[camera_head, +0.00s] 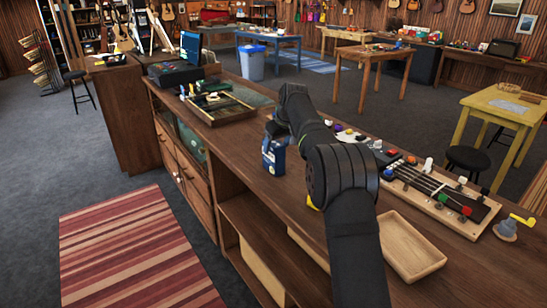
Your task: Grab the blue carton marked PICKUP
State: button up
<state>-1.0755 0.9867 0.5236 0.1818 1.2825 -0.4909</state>
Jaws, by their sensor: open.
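A small blue carton (272,160) with a pale patch on its front stands upright on the wooden counter (238,145), near the counter's left edge. Its marking is too small to read. My gripper (274,134) is open and right at the top of the carton, with my dark arm reaching in from the bottom of the view. The fingers are small and partly hidden by the wrist, so I cannot tell whether they touch the carton or sit around it. The carton's top is covered by my gripper.
A shallow wooden tray (438,262) lies to the right of my arm. A long board with several coloured knobs (440,190) lies behind it. A wooden frame tray with small items (210,117) and a dark register (175,76) stand farther back on the counter. Bare counter lies left of the carton.

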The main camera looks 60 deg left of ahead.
jog(key=shift+w+x, duration=0.2)
jog(key=shift+x, duration=1.3)
jog(key=shift+w+x, duration=0.25)
jog(key=shift+x, duration=1.2)
jog(key=shift+a, duration=0.1)
jog(key=c, duration=1.1)
jog(key=shift+r, duration=0.1)
jog(key=shift+c, duration=0.2)
jog(key=shift+r, duration=0.1)
